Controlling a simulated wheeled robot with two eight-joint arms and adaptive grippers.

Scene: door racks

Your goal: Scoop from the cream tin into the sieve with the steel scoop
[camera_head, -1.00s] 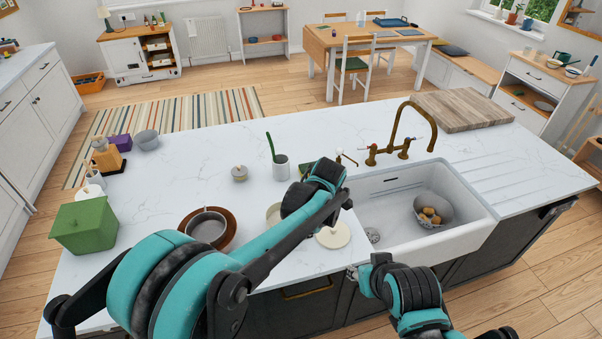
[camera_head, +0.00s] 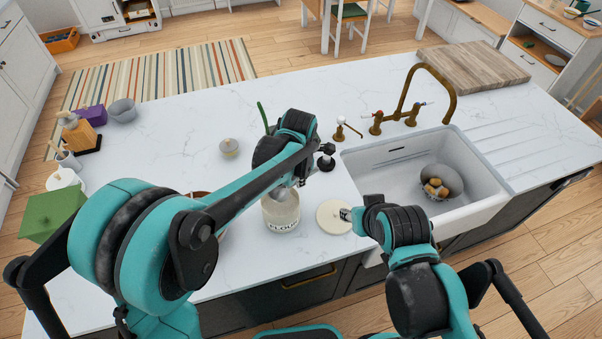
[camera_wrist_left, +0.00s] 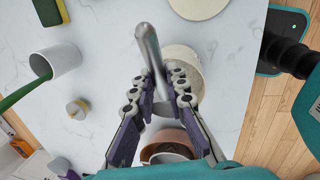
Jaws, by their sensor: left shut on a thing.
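The cream tin (camera_head: 282,214) stands open on the counter near the front edge, with dark lettering on its side. Its round cream lid (camera_head: 334,217) lies flat to its right. My left gripper (camera_head: 297,182) is above the tin. The grey sieve (camera_wrist_left: 168,152) sits over a terracotta bowl (camera_wrist_left: 170,136); in the head view my left arm mostly hides both. My right gripper (camera_head: 346,214) is beside the lid, fingers unclear.
A white sink (camera_head: 400,185) with a colander (camera_head: 441,182) and brass taps (camera_head: 415,105) is on the right. A small lidded pot (camera_head: 229,148) stands behind the tin. A green box (camera_head: 50,213) is at the left. The back middle counter is clear.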

